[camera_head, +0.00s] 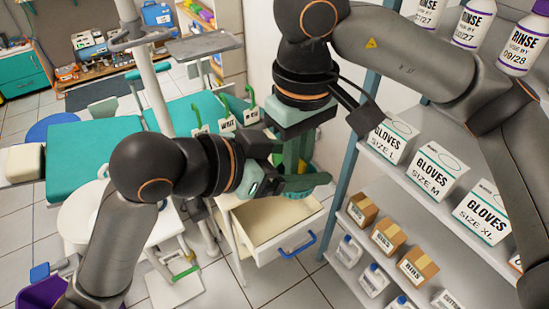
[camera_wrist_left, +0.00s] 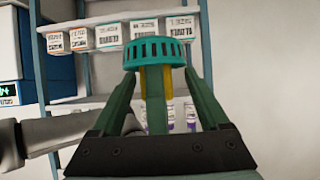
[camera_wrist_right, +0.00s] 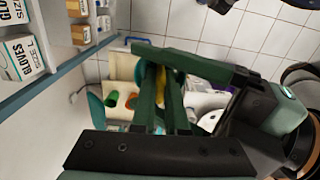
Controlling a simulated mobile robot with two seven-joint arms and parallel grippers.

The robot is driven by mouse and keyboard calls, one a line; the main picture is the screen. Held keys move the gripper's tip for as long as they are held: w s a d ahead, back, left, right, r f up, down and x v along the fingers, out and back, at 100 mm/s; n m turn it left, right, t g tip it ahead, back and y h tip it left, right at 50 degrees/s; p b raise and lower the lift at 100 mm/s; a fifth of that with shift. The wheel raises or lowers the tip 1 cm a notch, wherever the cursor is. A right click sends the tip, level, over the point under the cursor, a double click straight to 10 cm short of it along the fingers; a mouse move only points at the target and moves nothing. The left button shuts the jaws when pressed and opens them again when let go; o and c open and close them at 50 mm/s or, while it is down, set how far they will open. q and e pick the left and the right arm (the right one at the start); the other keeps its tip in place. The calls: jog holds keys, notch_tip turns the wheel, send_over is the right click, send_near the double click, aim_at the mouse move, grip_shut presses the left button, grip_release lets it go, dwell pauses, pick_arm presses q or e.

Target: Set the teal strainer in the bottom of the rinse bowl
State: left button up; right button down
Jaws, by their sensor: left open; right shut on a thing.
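The teal strainer (camera_wrist_left: 154,52) is a slotted cup with a yellow stem (camera_wrist_left: 155,82). My right gripper (camera_head: 294,158) points down and is shut on the stem, with the strainer hanging below; the yellow also shows between its fingers in the right wrist view (camera_wrist_right: 160,84). My left gripper (camera_head: 305,182) is open, its fingers on either side of the stem just under the strainer as seen in the left wrist view; I cannot tell whether they touch it. In the head view the fingers mostly hide the strainer. A white round bowl (camera_head: 78,222), probably the rinse bowl, is at the left, partly behind my left arm.
An open drawer (camera_head: 270,226) with a blue handle lies below the grippers. Shelves with glove boxes (camera_head: 438,170) and rinse bottles (camera_head: 472,25) stand close on the right. A teal dental chair (camera_head: 95,150) is at the left. A grey tray (camera_head: 204,47) stands behind.

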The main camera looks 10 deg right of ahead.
pick_arm(q)
jog(key=shift+x, duration=1)
